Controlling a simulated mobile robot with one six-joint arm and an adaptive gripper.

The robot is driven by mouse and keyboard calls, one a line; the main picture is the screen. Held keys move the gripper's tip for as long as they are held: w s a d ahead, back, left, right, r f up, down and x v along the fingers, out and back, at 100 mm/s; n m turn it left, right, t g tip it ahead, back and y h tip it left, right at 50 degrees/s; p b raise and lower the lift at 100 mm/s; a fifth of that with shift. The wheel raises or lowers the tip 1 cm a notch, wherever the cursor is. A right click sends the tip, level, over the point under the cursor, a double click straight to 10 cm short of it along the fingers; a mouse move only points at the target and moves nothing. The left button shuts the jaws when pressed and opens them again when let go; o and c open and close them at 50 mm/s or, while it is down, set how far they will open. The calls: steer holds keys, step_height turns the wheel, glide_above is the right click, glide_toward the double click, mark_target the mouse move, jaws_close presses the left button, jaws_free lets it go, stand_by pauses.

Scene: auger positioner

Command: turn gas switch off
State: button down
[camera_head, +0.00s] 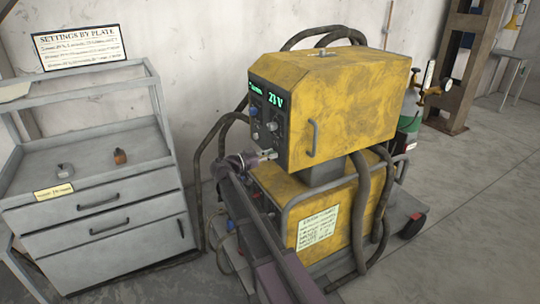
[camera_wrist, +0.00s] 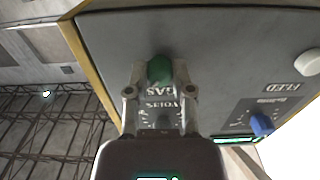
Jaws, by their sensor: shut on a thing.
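My gripper (camera_wrist: 160,77) is shut on this knob, one finger on each side. In the head view my gripper (camera_head: 268,156) is at the lower front panel of the yellow welding machine (camera_head: 335,95), and the gas switch is hidden there. Which setting the switch points to cannot be told.
A blue knob (camera_wrist: 262,124) and a pale FEED knob (camera_wrist: 308,62) sit on the same panel; a VOLTS dial (camera_wrist: 163,121) lies near my fingers. Thick hoses (camera_head: 212,150) hang beside the machine. A grey drawer cabinet (camera_head: 115,235) stands left, a gas cylinder (camera_head: 410,110) right.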

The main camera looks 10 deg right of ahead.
steer(key=n, duration=0.9)
steer(key=shift+w, duration=0.1)
steer(key=n, duration=0.4)
steer(key=shift+n, duration=0.3)
steer(key=shift+f+n, duration=0.1)
steer(key=shift+n, duration=2.1)
steer(key=c, duration=0.5)
jaws_free()
